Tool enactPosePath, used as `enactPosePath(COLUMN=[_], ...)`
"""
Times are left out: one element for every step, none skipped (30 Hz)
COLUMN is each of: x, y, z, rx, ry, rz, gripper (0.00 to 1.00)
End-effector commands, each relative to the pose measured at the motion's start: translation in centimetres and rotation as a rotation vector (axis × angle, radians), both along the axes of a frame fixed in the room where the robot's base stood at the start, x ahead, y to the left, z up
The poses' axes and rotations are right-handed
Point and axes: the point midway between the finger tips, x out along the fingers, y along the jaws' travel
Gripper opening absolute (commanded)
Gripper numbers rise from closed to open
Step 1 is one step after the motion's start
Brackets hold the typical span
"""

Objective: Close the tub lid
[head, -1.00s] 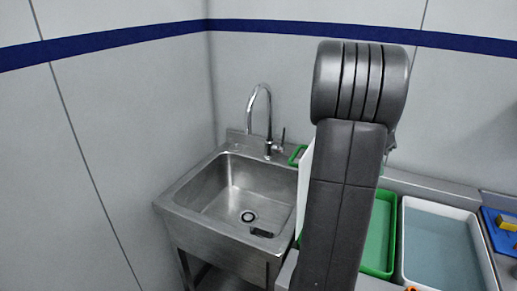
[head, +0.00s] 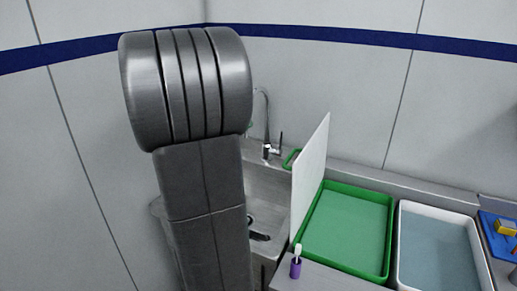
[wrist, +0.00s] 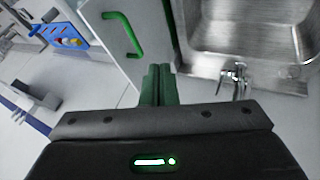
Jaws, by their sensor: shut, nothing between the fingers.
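The green tub (head: 358,225) stands on the counter, right of the sink. Its white lid (head: 311,180) is open, standing nearly upright at the tub's left side. A green handle (head: 291,158) sits on the lid's sink side. The wrist view also shows the lid (wrist: 153,32) and its handle (wrist: 125,34). My gripper (wrist: 158,72) is shut and empty, its fingertips by the lid's edge, between lid and sink in the picture. I cannot tell whether they touch the lid. The head view does not show my fingers; my arm covers the left part.
A metal sink (head: 266,222) with a tall faucet (head: 268,125) is left of the lid. A white tub (head: 440,250) is right of the green one. A blue tray (head: 499,235) with small objects is at far right.

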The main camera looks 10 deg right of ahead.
Motion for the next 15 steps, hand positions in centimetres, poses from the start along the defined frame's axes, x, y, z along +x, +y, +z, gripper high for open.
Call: enactPosePath(x=[0.0,0.0,0.0,0.0,0.0,0.1,0.1,0.1,0.1,0.2,0.2,0.2,0.3,0.3,0.4], y=[-0.3,-0.5,-0.9,-1.1,-1.5,-1.9,-2.3,-2.7,-3.2,-3.5,-3.9,-4.4,-4.8,-5.1,-5.5], z=[-0.4,-0.7,-1.1,-1.6,-2.0,-2.7,-3.2,-3.7,-4.5,-5.0,-5.6,-6.3,-6.8,-7.3,-7.9], rx=[-0.001,-0.001,0.000,0.000,0.000,-0.001,-0.001,-0.001,-0.001,0.000,-0.001,0.000,-0.001,-0.001,0.001], ry=[0.003,0.004,0.003,0.004,0.005,0.005,0.005,0.005,0.006,0.004,0.006,0.005,0.006,0.006,0.005], rz=[-0.002,-0.003,-0.003,-0.004,-0.003,-0.004,-0.004,-0.004,-0.004,-0.004,-0.004,-0.004,-0.003,-0.004,-0.003], gripper=[0.00,0.00,0.00,0.00,0.00,0.00,0.00,0.00,0.00,0.00,0.00,0.00,0.00,0.00,0.00])
